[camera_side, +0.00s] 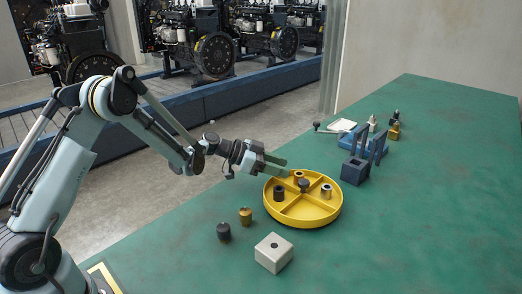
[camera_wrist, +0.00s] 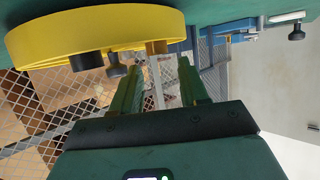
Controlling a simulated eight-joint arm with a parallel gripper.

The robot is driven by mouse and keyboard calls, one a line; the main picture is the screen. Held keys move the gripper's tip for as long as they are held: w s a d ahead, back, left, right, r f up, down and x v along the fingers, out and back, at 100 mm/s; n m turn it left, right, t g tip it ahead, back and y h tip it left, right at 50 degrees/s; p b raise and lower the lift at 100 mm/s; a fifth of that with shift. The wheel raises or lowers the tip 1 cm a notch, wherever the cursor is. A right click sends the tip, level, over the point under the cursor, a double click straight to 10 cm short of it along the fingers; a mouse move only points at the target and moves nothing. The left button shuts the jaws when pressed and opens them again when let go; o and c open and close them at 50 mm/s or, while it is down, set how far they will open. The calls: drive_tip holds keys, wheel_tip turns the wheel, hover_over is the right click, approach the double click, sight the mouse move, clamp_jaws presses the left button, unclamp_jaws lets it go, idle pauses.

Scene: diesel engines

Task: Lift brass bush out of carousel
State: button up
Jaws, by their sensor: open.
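The yellow carousel (camera_side: 318,217) is a round, divided tray on the green bench. A brass bush (camera_side: 298,176) stands in its far compartment, and a brass part (camera_wrist: 157,47) shows at the rim in the wrist view. A dark bush (camera_side: 279,193) stands in the left compartment and a steel-coloured bush (camera_side: 326,190) in the right one. A dark knob (camera_side: 303,185) is at the hub. My gripper (camera_side: 284,167) is open, lying roughly level just above the carousel's far left rim, close to the brass bush. Its fingers (camera_wrist: 158,78) are apart and empty in the wrist view.
A dark cylinder (camera_side: 223,232), a brass cylinder (camera_side: 245,216) and a pale block with a hole (camera_side: 273,254) stand in front of the carousel. A blue fixture (camera_side: 355,173) with uprights stands behind right. The bench at right is clear.

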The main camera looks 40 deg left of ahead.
sight(300, 173)
drive_tip(key=x, duration=0.5)
drive_tip(key=shift+s+d+f, duration=0.1)
clamp_jaws()
